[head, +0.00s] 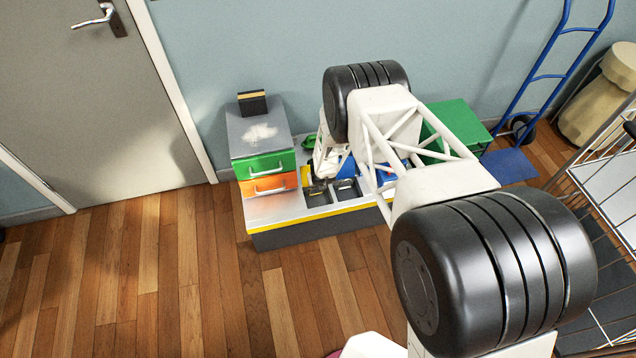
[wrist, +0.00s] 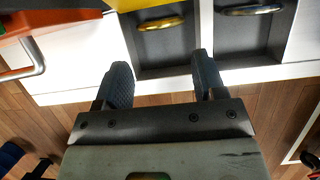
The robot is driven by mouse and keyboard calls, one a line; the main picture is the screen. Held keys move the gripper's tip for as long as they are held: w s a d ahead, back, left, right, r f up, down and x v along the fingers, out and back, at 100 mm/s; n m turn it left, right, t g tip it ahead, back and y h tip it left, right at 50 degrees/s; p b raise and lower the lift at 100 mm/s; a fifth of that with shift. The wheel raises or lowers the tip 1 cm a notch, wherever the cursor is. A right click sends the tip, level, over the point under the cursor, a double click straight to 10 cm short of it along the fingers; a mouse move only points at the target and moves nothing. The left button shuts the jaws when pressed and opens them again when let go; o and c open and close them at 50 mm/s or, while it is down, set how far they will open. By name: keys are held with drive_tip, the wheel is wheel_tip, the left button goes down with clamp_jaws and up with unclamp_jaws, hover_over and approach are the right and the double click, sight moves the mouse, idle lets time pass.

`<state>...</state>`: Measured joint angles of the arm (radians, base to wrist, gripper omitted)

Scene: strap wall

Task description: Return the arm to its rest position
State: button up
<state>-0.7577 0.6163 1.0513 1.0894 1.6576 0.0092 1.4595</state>
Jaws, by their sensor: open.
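My arm reaches from the lower right over a low workbench (head: 278,208) in the head view. My gripper (head: 318,186) is at the bench's front part, partly hidden by my arm. In the wrist view my gripper (wrist: 161,72) is open, with its two dark fingers apart and nothing between them. The fingertips reach over the bench's pale front edge (wrist: 80,92), in front of dark recessed compartments.
A drawer unit with a green drawer (head: 264,165) and an orange drawer (head: 270,185) stands left of my gripper. A black box (head: 252,103) is on top. A green bin (head: 458,124), blue hand truck (head: 550,77) and wire rack (head: 610,190) are right. The wood floor (head: 180,270) in front is clear.

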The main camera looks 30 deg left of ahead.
idle(0.6)
drive_tip(key=w+d+r+n+y, duration=0.1)
drive_tip(key=w+d+r+n, duration=0.15)
drive_tip(key=r, duration=0.75)
drive_tip(key=w+d+r+n, duration=0.2)
drive_tip(key=w+d+r, duration=0.15)
drive_tip(key=r, duration=0.55)
drive_tip(key=w+d+r+n+y, duration=0.15)
drive_tip(key=w+r, duration=0.25)
drive_tip(key=r, duration=0.6)
drive_tip(key=s+d+r+n, duration=0.2)
drive_tip(key=d+r+n, duration=0.2)
drive_tip(key=d+r, duration=0.65)
drive_tip(key=s+d+r+n, duration=0.1)
drive_tip(key=d+r+n, duration=0.4)
drive_tip(key=r, duration=1)
drive_tip(key=s+d+r+n+h, duration=0.1)
drive_tip(key=s+d+r+n, duration=0.2)
drive_tip(key=s+d+r, duration=0.7)
drive_tip(key=s+d+r+n+h, duration=0.1)
drive_tip(key=s+d+r+n, duration=0.2)
drive_tip(key=s+d+r, duration=0.65)
drive_tip(key=s+d+n+h, duration=0.4)
drive_tip(key=s+d+n, duration=0.1)
drive_tip(key=s+d, duration=1.3)
drive_tip(key=s, duration=0.3)
drive_tip(key=shift+s+r+n+g, duration=0.15)
drive_tip(key=shift+r+n+g, duration=0.15)
drive_tip(key=shift+n, duration=0.1)
